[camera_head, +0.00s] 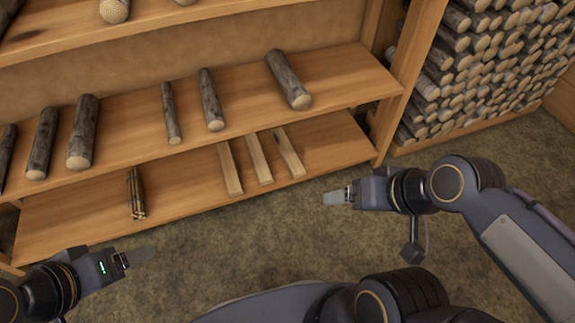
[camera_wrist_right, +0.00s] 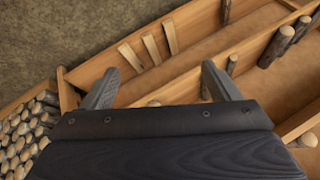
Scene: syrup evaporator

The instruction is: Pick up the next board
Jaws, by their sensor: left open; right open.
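Three pale boards lie side by side on the bottom shelf: a left board (camera_head: 229,168), a middle board (camera_head: 258,159) and a right board (camera_head: 288,153). They also show in the right wrist view, ahead of the fingers, such as the middle one (camera_wrist_right: 151,48). My right gripper (camera_head: 338,198) is open and empty, over the floor in front of the shelf, to the right of the boards. Its two spread fingers (camera_wrist_right: 160,85) show in the wrist view with nothing between them. My left gripper (camera_head: 138,256) is open and empty over the floor at the lower left, away from the boards.
A tied bundle of sticks (camera_head: 136,193) lies on the bottom shelf, left of the boards. Several logs, such as one at the right (camera_head: 288,79), lie on the middle shelf (camera_head: 330,72) above. Stacked firewood (camera_head: 490,60) fills the bay at the right. The floor (camera_head: 230,240) in front is clear.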

